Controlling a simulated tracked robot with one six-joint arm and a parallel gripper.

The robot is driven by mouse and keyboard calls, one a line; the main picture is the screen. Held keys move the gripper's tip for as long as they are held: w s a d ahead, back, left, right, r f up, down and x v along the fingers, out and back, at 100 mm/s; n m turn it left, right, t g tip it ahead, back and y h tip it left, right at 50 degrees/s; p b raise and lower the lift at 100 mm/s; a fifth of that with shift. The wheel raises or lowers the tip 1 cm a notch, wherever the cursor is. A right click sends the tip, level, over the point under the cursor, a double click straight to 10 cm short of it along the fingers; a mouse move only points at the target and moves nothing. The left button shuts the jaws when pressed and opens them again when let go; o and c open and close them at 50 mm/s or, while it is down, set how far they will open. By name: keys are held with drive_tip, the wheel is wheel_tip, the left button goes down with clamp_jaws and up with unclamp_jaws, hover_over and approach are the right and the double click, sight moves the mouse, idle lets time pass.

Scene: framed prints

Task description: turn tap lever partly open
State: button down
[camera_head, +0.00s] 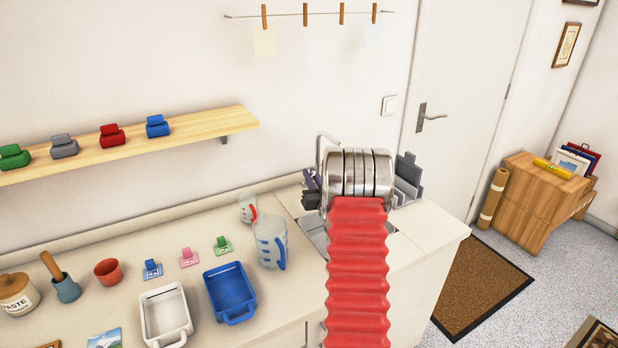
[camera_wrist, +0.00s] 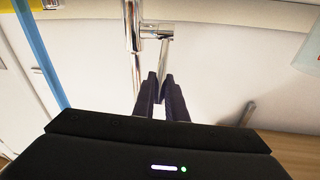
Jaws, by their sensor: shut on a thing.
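The chrome tap's upright body (camera_wrist: 133,38) stands at the top middle of the wrist view. Its thin lever (camera_wrist: 164,52) runs down from a side joint to my fingertips. My gripper (camera_wrist: 160,78) is shut on the lever, with one dark finger on each side of it. In the head view the tap's spout (camera_head: 321,143) shows behind my arm. The lever and most of the tap are hidden behind my arm in that view.
A clear measuring jug (camera_head: 270,242) and a smaller cup (camera_head: 248,207) stand left of the sink. A blue tray (camera_head: 231,291) and a white tray (camera_head: 166,312) sit on the counter. A grey rack (camera_head: 407,178) stands right of my wrist.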

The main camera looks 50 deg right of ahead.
drive_tip(key=c, duration=1.8)
unclamp_jaws()
drive_tip(key=shift+a, duration=0.1)
drive_tip(key=v, duration=0.7)
drive_tip(key=shift+s, duration=0.15)
drive_tip(key=shift+a, duration=0.15)
